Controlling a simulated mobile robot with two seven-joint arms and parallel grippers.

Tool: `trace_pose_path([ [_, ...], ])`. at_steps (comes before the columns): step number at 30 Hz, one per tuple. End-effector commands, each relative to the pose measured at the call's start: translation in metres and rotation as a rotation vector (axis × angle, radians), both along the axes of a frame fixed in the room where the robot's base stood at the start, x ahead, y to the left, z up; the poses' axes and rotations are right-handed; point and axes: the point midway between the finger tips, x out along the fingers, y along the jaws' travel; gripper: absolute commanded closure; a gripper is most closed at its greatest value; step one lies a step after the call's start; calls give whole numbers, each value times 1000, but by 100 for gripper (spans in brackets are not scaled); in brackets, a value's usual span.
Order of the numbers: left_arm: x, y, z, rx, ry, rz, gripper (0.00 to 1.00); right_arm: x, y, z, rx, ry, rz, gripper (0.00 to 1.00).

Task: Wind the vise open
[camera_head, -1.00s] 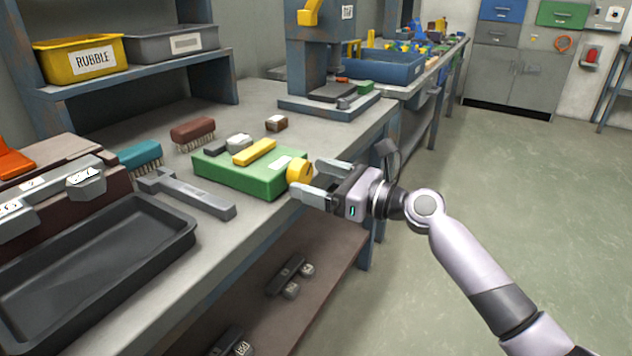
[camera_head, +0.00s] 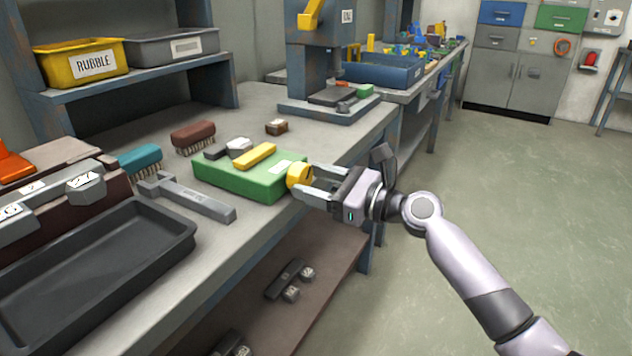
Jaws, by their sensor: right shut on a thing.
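The green vise (camera_head: 238,182) sits near the front edge of the workbench. On its top are a yellow bar (camera_head: 255,157), a grey block (camera_head: 238,147) and a dark piece at the left. A round yellow knob (camera_head: 297,177) is on its right end. My right gripper (camera_head: 304,181) reaches in from the right and is shut on this knob, with one finger on its far side and one on its near side. My left gripper is out of view.
A grey hammer-like tool (camera_head: 192,197) and an empty black tray (camera_head: 95,255) lie left of the vise. A brown brush (camera_head: 193,135) and a small brown block (camera_head: 276,127) are behind it. A press (camera_head: 322,60) stands at the back. Open floor is at right.

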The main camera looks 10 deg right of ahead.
Motion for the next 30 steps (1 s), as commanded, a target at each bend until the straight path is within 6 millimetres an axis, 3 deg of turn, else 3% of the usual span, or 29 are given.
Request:
trace_pose_path([
  [14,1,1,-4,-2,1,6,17,0,0,-2,-250,-341,1,73],
  [30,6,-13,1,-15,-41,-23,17,0,0,-3,-553,-758,1,73],
])
